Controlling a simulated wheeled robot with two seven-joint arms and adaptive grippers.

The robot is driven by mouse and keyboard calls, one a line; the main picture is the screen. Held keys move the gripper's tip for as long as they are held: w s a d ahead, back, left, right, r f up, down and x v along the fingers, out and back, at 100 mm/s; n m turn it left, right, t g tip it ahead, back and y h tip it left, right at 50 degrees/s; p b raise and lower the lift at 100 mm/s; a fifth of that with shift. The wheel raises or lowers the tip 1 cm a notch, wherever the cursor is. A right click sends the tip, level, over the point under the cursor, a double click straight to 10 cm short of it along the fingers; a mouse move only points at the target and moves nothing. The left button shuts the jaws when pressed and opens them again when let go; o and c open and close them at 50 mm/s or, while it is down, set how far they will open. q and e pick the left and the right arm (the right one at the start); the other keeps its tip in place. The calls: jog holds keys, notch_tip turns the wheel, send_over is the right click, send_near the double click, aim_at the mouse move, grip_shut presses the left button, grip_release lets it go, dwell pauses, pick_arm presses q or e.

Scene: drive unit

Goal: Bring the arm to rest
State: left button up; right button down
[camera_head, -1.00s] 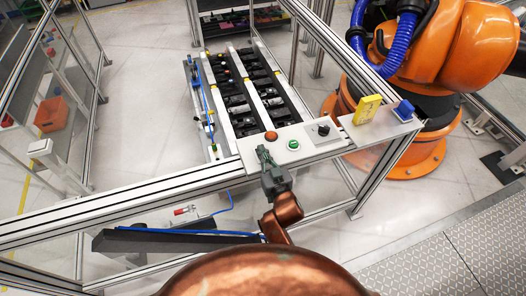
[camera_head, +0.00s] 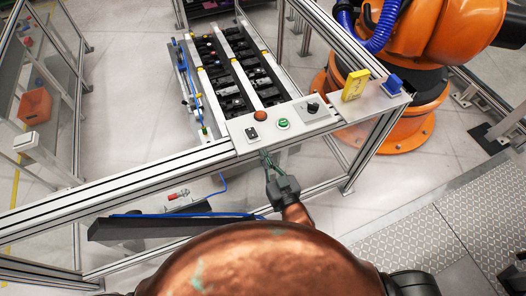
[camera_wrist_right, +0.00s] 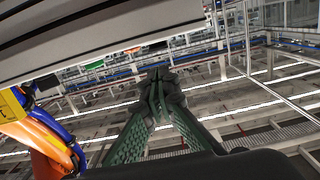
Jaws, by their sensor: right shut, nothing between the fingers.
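My right gripper (camera_head: 268,160) shows in the head view just in front of the control panel (camera_head: 240,136), near the frame's front rail. Its green fingers are shut with nothing between them. In the right wrist view the fingers (camera_wrist_right: 157,85) come together at their tips, under a pale beam edge (camera_wrist_right: 110,35). My copper-coloured arm runs down from the gripper to the bottom of the head view. The panel carries a red button (camera_head: 260,115), a green button (camera_head: 283,124) and a black knob (camera_head: 313,107). My left gripper is not in view.
The aluminium rail (camera_head: 110,188) crosses in front of me. An orange robot arm (camera_head: 425,60) stands at the back right. A yellow block (camera_head: 355,85) and a blue connector (camera_head: 393,83) sit on the right plate. A dark bar (camera_head: 170,226) lies low at left.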

dwell(0.4)
